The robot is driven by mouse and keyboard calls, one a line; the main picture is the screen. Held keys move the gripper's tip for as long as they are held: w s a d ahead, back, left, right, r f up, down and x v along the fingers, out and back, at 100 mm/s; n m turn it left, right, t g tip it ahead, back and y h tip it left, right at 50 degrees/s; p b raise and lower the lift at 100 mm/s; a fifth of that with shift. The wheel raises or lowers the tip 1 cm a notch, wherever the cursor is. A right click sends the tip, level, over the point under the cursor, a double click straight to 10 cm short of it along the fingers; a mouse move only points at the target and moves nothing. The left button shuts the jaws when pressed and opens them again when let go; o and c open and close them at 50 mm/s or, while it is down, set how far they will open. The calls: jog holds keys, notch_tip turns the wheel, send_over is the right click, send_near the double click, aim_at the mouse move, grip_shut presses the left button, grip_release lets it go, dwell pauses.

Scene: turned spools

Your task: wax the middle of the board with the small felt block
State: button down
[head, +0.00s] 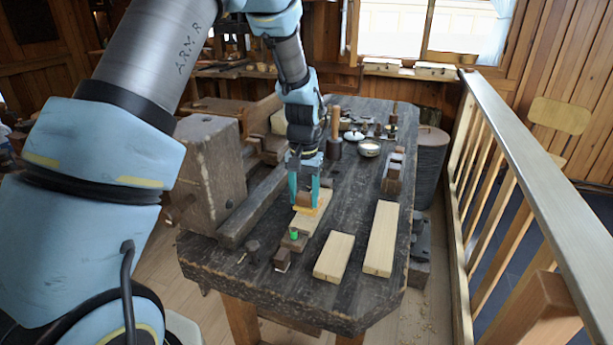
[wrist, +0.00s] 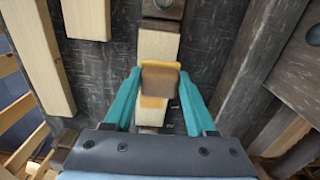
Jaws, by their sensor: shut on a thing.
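The board (head: 301,223) is a pale strip lying on the dark workbench; it also shows in the wrist view (wrist: 158,47). The small felt block (head: 304,199) is brown and sits over the board's middle; in the wrist view it is the brown block (wrist: 160,80). My gripper (head: 306,198), with teal fingers, is shut on the block from both sides; the fingers also flank it in the wrist view (wrist: 159,88). A yellow-orange patch (wrist: 152,102) shows on the board around the block. Whether the block presses on the board is hard to tell.
Two loose pale boards (head: 334,256) (head: 381,238) lie to the right. A mallet (head: 335,135) and a round tin (head: 369,148) stand farther back. A heavy wooden vise (head: 208,170) is at left.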

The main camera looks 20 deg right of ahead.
jog(key=shift+r+p, duration=1.65)
jog(key=shift+r, duration=1)
jog(key=shift+s+f, duration=0.1)
